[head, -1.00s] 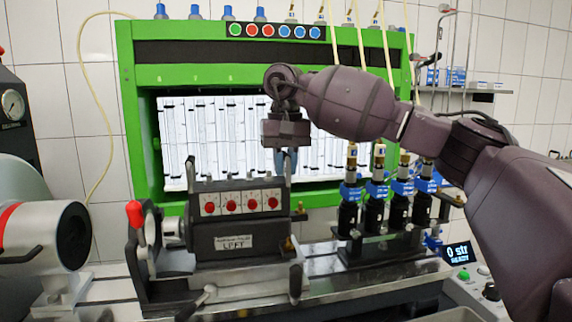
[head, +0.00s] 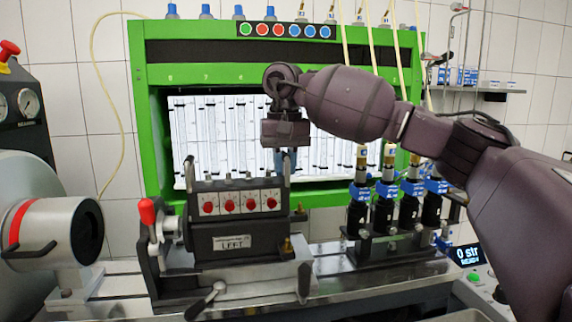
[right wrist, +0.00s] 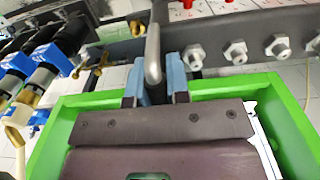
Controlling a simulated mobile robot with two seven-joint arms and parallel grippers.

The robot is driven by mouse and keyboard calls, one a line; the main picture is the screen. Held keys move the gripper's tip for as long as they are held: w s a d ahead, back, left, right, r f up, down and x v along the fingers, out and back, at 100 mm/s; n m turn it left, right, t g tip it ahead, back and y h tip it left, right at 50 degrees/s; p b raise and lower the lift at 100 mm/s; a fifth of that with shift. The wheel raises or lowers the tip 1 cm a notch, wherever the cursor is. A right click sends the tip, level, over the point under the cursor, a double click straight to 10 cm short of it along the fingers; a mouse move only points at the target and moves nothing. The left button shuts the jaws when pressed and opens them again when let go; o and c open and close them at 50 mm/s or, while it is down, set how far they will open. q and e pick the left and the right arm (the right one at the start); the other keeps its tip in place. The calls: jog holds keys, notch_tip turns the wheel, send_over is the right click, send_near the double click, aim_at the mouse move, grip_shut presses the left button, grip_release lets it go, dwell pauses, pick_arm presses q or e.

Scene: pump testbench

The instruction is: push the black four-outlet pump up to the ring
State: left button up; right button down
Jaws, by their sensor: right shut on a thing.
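The black four-outlet pump (head: 210,243), with several red-centred white fittings and a white label, sits upright on the bench rail in the head view. Its row of metal outlets (right wrist: 236,52) shows in the right wrist view. A dark ring bracket (head: 147,245) stands just left of the pump; the pump's silver nose (head: 171,228) is at the ring, and I cannot tell whether they touch. My right gripper (head: 285,160) is shut on the pump's upright handle; its blue fingers (right wrist: 156,82) flank the grey handle (right wrist: 153,50) in the right wrist view. My left gripper is out of view.
A white drive unit (head: 50,232) with a red band stands left of the ring. A red-knobbed lever (head: 147,212) rises by the ring. Several injectors (head: 385,205) stand on a rack to the right. A green frame (head: 140,120) stands behind.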

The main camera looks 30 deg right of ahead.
aim_at(258, 181)
jog(key=shift+a, duration=0.2)
jog(key=shift+w+a, duration=0.2)
jog(key=shift+a, duration=0.3)
jog(key=shift+w+a, duration=0.2)
jog(key=shift+a, duration=0.5)
jog(key=shift+w+a, duration=0.25)
jog(key=shift+a, duration=0.5)
dwell(0.4)
jog(key=shift+w+a, duration=0.15)
jog(key=shift+a, duration=0.35)
